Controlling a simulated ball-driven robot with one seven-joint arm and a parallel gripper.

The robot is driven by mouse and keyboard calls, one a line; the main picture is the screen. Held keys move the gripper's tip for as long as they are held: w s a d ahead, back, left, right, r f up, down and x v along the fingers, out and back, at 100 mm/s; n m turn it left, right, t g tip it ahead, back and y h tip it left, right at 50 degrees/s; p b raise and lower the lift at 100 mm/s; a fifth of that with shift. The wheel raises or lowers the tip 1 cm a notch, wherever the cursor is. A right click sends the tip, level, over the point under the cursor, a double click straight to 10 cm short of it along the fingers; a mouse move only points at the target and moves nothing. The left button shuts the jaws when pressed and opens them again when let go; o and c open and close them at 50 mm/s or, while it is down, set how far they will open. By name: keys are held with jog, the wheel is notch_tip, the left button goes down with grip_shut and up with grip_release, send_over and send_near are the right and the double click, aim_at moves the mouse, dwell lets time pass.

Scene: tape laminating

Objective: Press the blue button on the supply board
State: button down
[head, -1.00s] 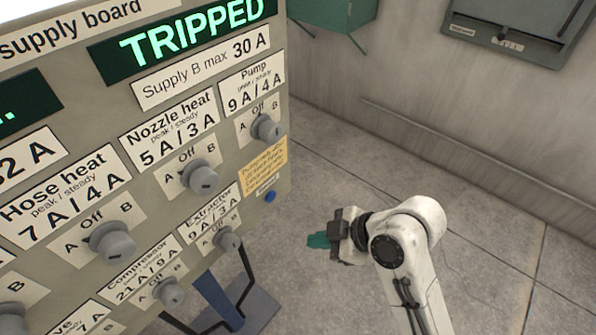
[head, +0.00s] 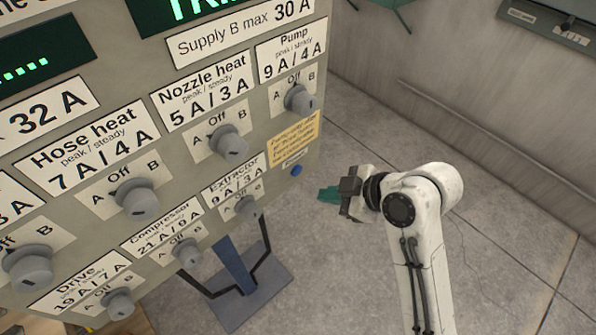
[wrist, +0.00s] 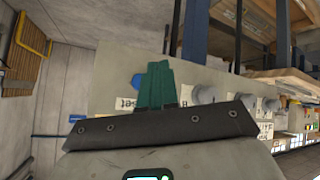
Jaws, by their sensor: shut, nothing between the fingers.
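The supply board (head: 75,161) fills the left of the head view, with labels and grey knobs. The blue button (head: 296,170) is small and round, near the board's lower right corner, under a yellow note. My gripper (head: 328,194), with green fingers, is shut and empty. In the head view it appears just right of and below the button, apart from it. In the wrist view my shut green fingers (wrist: 158,88) point toward the board face, and the blue button (wrist: 136,82) shows just left of them, partly hidden.
The Pump knob (head: 300,98) and Extractor knob (head: 246,207) stick out near the button. The board's stand (head: 236,266) has a base on the floor below. A grey wall (head: 460,75) stands behind, and the floor right of the board is open.

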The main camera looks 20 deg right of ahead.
jog(key=shift+w+a, duration=0.25)
jog(key=shift+w, duration=0.55)
jog(key=shift+w+a, duration=0.3)
jog(key=shift+w, duration=0.45)
jog(key=shift+w+a, duration=0.25)
jog(key=shift+w, duration=0.55)
jog(key=shift+w+a, duration=0.1)
jog(key=shift+w, duration=0.25)
jog(key=shift+w+a, duration=0.15)
jog(key=shift+w, duration=0.3)
dwell(0.9)
jog(key=shift+s, duration=0.1)
jog(key=shift+s+d+p, duration=0.25)
jog(key=shift+s+p, duration=0.3)
jog(key=shift+s, duration=0.2)
jog(key=s, duration=0.1)
jog(key=s+d+p, duration=0.1)
jog(key=s, duration=0.2)
jog(key=shift+s+d+p, duration=0.3)
jog(key=shift+s+p, duration=0.05)
